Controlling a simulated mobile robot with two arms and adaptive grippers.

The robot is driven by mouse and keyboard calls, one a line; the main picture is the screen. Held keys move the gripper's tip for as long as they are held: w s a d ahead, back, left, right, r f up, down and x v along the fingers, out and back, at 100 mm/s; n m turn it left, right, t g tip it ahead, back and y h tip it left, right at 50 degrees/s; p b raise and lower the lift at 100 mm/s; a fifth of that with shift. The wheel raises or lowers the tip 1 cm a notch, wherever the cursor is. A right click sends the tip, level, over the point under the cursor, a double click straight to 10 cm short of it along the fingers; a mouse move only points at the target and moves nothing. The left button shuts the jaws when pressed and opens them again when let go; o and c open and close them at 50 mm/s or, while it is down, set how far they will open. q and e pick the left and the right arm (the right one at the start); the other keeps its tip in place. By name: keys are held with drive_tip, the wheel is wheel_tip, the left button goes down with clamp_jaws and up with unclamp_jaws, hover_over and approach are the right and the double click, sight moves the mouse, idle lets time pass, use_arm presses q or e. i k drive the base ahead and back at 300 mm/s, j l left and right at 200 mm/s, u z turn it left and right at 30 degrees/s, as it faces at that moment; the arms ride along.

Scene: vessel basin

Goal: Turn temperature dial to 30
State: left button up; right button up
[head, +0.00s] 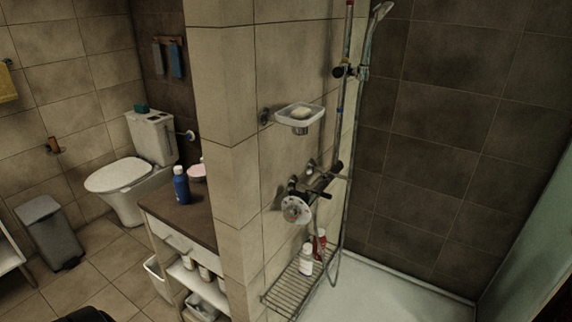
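The shower's temperature dial (296,209) is a round pale disc with darker marks on its face. It sits at the near left end of the mixer bar (318,189) on the tiled wall. The marks are too small to read, so its setting cannot be told. A short dark lever sticks out beside it. Neither of my grippers is in view, and nothing touches the dial.
A soap dish (300,116) is above the mixer, and a wire shelf (289,290) with bottles (306,259) is below. The shower hose (345,224) hangs to the right. A cabinet (178,214) stands left of the wall. The shower tray (400,292) is clear.

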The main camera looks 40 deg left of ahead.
sight(292, 213)
drive_tip(key=u, duration=1)
